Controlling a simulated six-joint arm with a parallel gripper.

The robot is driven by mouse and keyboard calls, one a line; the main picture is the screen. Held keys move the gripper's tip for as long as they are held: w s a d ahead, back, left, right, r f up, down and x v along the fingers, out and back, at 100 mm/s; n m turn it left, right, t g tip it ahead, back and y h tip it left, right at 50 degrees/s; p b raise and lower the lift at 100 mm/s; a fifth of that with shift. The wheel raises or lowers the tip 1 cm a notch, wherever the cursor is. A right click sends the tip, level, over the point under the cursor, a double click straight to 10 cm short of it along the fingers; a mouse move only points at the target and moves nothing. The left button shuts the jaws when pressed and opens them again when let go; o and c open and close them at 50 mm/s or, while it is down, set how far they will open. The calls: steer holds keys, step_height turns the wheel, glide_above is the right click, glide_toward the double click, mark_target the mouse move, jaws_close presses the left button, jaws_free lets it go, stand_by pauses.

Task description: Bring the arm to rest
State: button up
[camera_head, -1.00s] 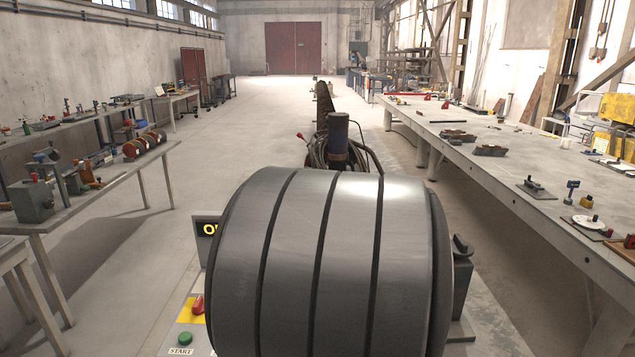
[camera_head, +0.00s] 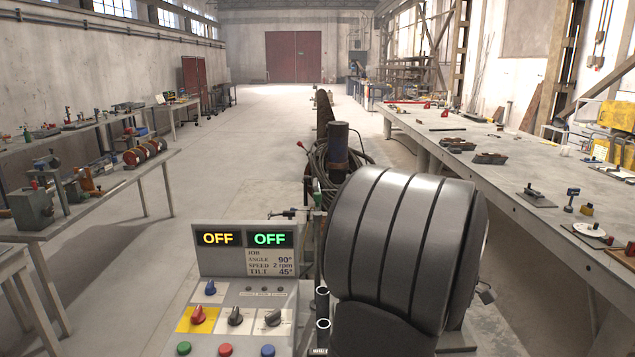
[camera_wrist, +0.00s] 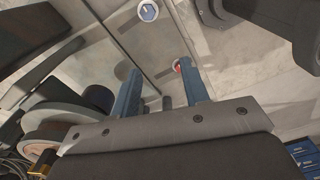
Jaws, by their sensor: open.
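My gripper (camera_wrist: 160,70) shows in the wrist view with its two blue fingers wide apart and nothing between them. It is not visible in the head view, where a large dark grey banded arm link of mine fills the lower right. The control panel (camera_head: 242,268) stands left of that link. Its two displays both read OFF, one yellow and one green, above text with angle 90°, speed 2 rpm and tilt 45°. The red knob (camera_head: 198,315) sits on a yellow plate. The green button (camera_head: 184,349) is at the lower left.
A long workbench (camera_head: 540,205) with scattered parts runs along the right. Tables (camera_head: 100,200) with tools stand on the left. A dark upright cylinder with cables (camera_head: 338,150) stands behind the panel. The floor (camera_head: 250,130) between the benches is mostly clear.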

steer(key=shift+m, duration=0.4)
steer(key=shift+w+d+f, duration=0.2)
steer(key=shift+d+f, duration=0.7)
steer(key=shift+d, duration=0.1)
steer(key=shift+w+d+f, duration=0.15)
steer(key=shift+d+f, duration=0.7)
steer(key=shift+d, duration=0.15)
steer(key=shift+r, duration=0.1)
steer(key=s+a+r+n, duration=0.2)
steer(key=s+a, duration=0.1)
steer(key=a, duration=0.5)
steer(key=s+a+r+n, duration=0.2)
steer(key=s+a+r, duration=0.1)
steer(key=a, duration=0.6)
steer(key=shift+w+r, duration=0.1)
